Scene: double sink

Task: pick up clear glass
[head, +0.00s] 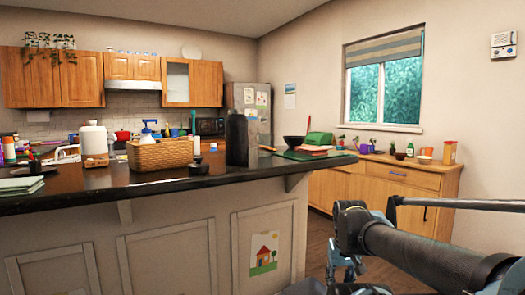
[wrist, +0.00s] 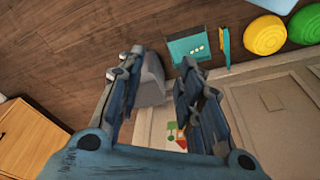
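I cannot pick out a clear glass for certain in either view. In the head view, the dark countertop (head: 150,184) of the island carries many items, and some behind the wicker basket (head: 160,154) are partly hidden. A tall dark grey cylinder (head: 237,138) stands right of the basket. My gripper (head: 346,270) is low at the right in the head view, apart from the counter. In the wrist view my gripper (wrist: 158,66) is open, its two fingers spread with nothing held. A grey object (wrist: 151,80) shows beyond and between the fingers, apparently at floor level.
A green board (head: 312,154) with a dark bowl lies at the counter's right end. A wooden sideboard (head: 390,188) stands under the window. The wrist view shows a teal item (wrist: 188,48), a yellow round item (wrist: 265,35) and brown wooden floor (wrist: 70,60).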

